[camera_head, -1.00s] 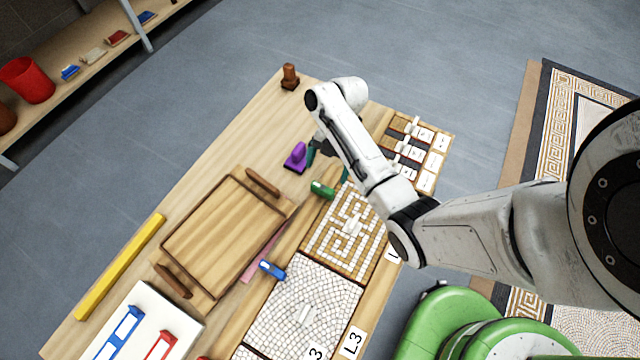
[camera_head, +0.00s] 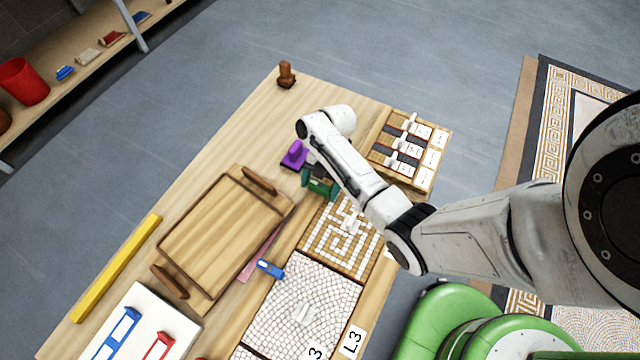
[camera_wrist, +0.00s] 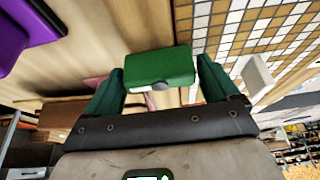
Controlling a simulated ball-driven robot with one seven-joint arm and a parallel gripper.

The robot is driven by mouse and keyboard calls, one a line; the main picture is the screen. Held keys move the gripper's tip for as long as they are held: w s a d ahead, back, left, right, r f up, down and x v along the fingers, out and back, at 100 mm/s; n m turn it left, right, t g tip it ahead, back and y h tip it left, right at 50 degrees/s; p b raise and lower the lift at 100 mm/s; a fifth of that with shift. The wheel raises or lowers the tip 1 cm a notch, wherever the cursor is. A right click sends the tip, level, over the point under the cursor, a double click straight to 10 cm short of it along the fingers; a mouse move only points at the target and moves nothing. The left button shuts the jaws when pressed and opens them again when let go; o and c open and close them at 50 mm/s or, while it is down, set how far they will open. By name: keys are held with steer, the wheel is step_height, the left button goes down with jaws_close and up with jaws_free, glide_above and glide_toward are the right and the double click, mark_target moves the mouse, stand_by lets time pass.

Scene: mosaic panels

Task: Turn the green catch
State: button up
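The green catch (camera_wrist: 160,67) is a small green block at the edge of the mosaic panel. In the wrist view it lies between the two dark green fingers of my gripper (camera_wrist: 162,90), with a finger on each side. Narrow gaps seem to show beside it, so the fingers look open around it. In the head view my gripper (camera_head: 320,185) is over the catch and mostly hides it. The panel with the brown and white maze pattern (camera_head: 343,237) lies beside the catch; it also fills the upper right of the wrist view (camera_wrist: 255,30).
A purple handled block (camera_head: 294,154) stands close to the left of my gripper. A wooden tray (camera_head: 196,284) and a blue catch (camera_head: 270,268) lie nearer the front. A rack with white levers (camera_head: 402,150) is to the right.

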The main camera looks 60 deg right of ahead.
steer(key=c, duration=0.7)
steer(key=shift+o, duration=0.2)
steer(key=m+t+p, duration=0.1)
steer(key=m+p, duration=0.1)
steer(key=m, duration=0.1)
steer(key=shift+r+m+p, duration=0.15)
steer(key=shift+m+p, duration=0.2)
steer(key=shift+m, duration=0.05)
steer(key=m+t+p, duration=0.1)
steer(key=m, duration=0.1)
steer(key=m+t+h+p, duration=0.1)
steer(key=m, duration=0.2)
steer(key=shift+p, duration=0.3)
steer(key=m+h+p, duration=0.1)
steer(key=m, duration=0.1)
steer(key=m+t, duration=0.1)
steer(key=m, duration=0.2)
steer(key=shift+h+p, duration=0.35)
steer(key=shift+h, duration=0.05)
steer(key=shift+m+t+h+p, duration=0.3)
steer(key=shift+m+h+p, duration=0.4)
steer(key=shift+m, duration=1.4)
